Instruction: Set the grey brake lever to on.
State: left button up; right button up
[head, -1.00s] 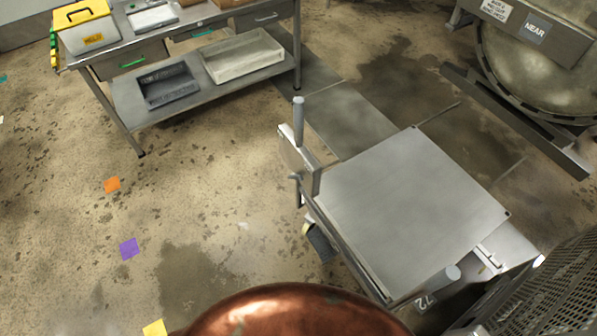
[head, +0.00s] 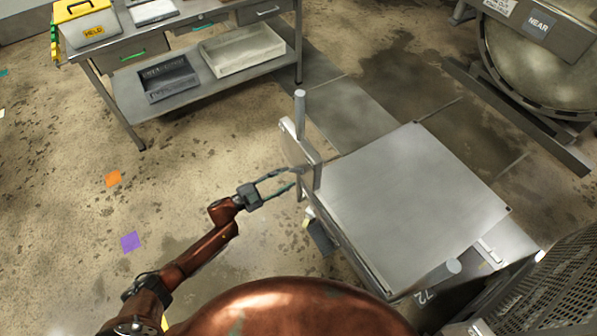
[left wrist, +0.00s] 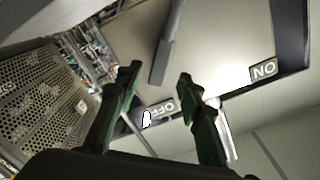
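The grey brake lever (left wrist: 168,42) shows in the left wrist view in front of a light panel. Its free end is nearer the OFF label (left wrist: 160,109) than the ON label (left wrist: 264,69). My left gripper (head: 297,178) is open at the left side of the cart (head: 410,205). In the left wrist view its fingers (left wrist: 160,75) stand apart, with the lever's end showing in the gap between them. I cannot tell whether they touch it. In the head view the lever is hard to make out by the fingertips. My right gripper is not in view.
The cart's upright grey handle (head: 299,112) stands just beyond my left gripper. A steel workbench (head: 190,100) with trays is at the back left. The round autoclave door (head: 540,65) is at the upper right. The floor left of the cart is open, with flat coloured squares.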

aim_at(297, 172)
pick_arm(q)
jog(key=x, duration=0.6)
jog(key=shift+w+f+b, duration=0.1)
jog(key=shift+b, duration=0.2)
grip_shut()
dwell(0.4)
